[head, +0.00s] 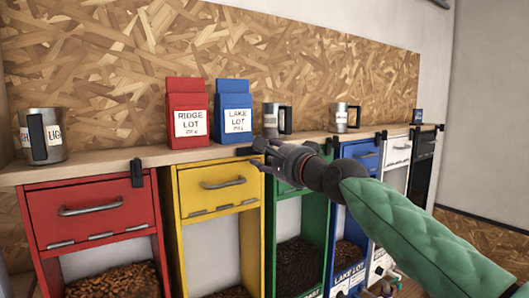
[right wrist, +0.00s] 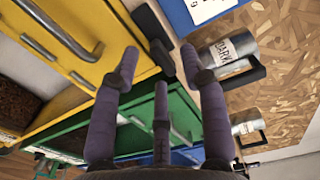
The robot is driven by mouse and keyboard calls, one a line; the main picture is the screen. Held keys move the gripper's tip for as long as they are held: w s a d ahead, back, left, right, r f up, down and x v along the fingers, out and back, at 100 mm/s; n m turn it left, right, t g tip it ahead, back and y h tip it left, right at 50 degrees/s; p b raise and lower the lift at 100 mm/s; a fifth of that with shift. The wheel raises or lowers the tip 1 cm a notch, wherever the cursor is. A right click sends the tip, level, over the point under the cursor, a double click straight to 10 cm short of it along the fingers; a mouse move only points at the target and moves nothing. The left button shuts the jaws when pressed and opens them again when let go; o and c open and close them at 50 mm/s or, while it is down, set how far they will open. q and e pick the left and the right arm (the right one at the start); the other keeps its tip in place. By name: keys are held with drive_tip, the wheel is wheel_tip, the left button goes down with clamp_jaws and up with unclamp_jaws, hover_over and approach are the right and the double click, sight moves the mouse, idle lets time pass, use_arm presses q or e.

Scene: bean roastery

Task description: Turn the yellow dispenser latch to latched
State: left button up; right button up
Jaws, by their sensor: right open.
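The yellow dispenser (head: 223,206) stands between the red and green ones, with a closed front panel and a grey handle. Its black latch (head: 243,151) sits at the counter edge near the panel's upper right corner and appears to lie sideways along the edge. In the right wrist view the latch (right wrist: 151,24) is a dark bar beyond my fingertips, with a block at its near end. My right gripper (head: 263,156) is open and empty, its purple fingers (right wrist: 160,72) spread just short of the latch. I cannot tell whether they touch. My left gripper is out of view.
The red dispenser (head: 96,212) has its black latch (head: 137,173) hanging down. Green, blue, white and black dispensers continue to the right. On the wooden counter stand a red bag (head: 187,112), a blue bag (head: 233,111) and steel mugs, including the DARK mug (right wrist: 226,55) near my fingers.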

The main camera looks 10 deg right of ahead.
drive_tip(key=shift+w+a, duration=0.15)
drive_tip(key=shift+w, duration=0.3)
drive_tip(key=shift+s, duration=0.1)
clamp_jaws()
drive_tip(key=n+b, duration=0.4)
drive_tip(key=n, duration=1.3)
drive_tip(key=shift+r+n+b, duration=0.1)
drive_tip(key=shift+n+b, duration=0.2)
drive_tip(key=shift+b, duration=0.1)
idle(0.4)
